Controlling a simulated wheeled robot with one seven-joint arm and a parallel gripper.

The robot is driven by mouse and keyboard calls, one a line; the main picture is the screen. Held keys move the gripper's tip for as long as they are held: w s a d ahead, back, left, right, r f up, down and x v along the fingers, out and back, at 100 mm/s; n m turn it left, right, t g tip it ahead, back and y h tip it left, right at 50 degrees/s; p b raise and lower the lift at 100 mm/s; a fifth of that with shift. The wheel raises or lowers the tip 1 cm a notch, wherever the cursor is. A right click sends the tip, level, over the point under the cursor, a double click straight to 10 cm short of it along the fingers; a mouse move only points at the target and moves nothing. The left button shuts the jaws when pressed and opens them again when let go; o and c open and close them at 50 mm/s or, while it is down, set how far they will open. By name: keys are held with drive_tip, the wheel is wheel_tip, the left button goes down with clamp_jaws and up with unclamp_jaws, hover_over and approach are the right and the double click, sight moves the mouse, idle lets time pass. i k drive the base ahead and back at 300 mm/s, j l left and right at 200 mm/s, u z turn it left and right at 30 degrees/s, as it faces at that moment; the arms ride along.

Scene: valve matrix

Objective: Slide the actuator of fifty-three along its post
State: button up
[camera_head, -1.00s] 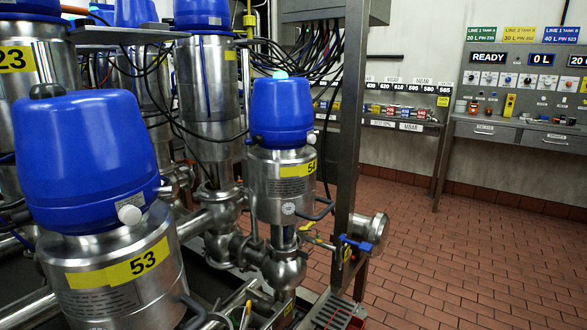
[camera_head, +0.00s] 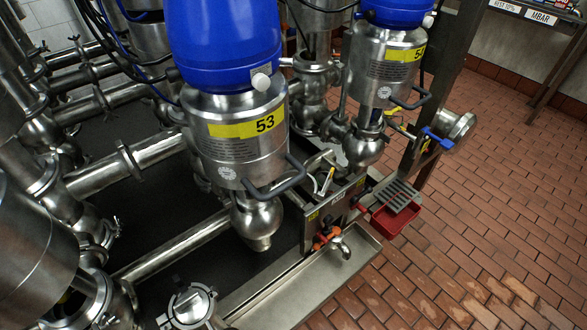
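The actuator of fifty-three (camera_head: 232,140) stands upright in the upper middle of the head view. It is a steel cylinder with a blue cap (camera_head: 228,45) and a yellow label reading 53 (camera_head: 248,123). A dark grey handle (camera_head: 275,180) sticks out low on its front right. Below it is a rounded steel valve body (camera_head: 257,218). Its post is not clearly visible between the two. My gripper is not in view.
Actuator 54 (camera_head: 385,62) stands behind to the right, beside a steel upright (camera_head: 440,85). Steel pipes (camera_head: 135,165) run at left. A steel trough (camera_head: 305,280), a small red bin (camera_head: 390,220) and an orange-handled tap (camera_head: 328,238) lie in front. The brick-tiled floor (camera_head: 490,210) at right is clear.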

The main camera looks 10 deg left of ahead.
sight(240, 132)
drive_tip(key=i+l+u, duration=0.1)
drive_tip(key=u, duration=0.3)
drive_tip(key=l+u, duration=0.1)
drive_tip(key=u, duration=0.35)
drive_tip(key=i+l+u, duration=0.1)
drive_tip(key=u, duration=0.3)
drive_tip(key=l+u, duration=0.15)
drive_tip(key=u, duration=0.3)
drive_tip(key=l+u, duration=0.2)
drive_tip(key=l, duration=0.35)
drive_tip(key=l+u, duration=0.2)
drive_tip(key=l, duration=0.3)
drive_tip(key=l+u, duration=0.25)
drive_tip(key=l, duration=0.3)
drive_tip(key=k+l+u, duration=0.2)
drive_tip(key=l, duration=0.3)
drive_tip(key=k+l+u, duration=0.2)
drive_tip(key=l, duration=0.3)
drive_tip(key=k+l, duration=0.1)
drive_tip(key=l, duration=0.35)
drive_tip(key=k+l, duration=0.1)
drive_tip(key=l, duration=0.3)
drive_tip(key=k+l, duration=0.1)
drive_tip(key=l, duration=0.35)
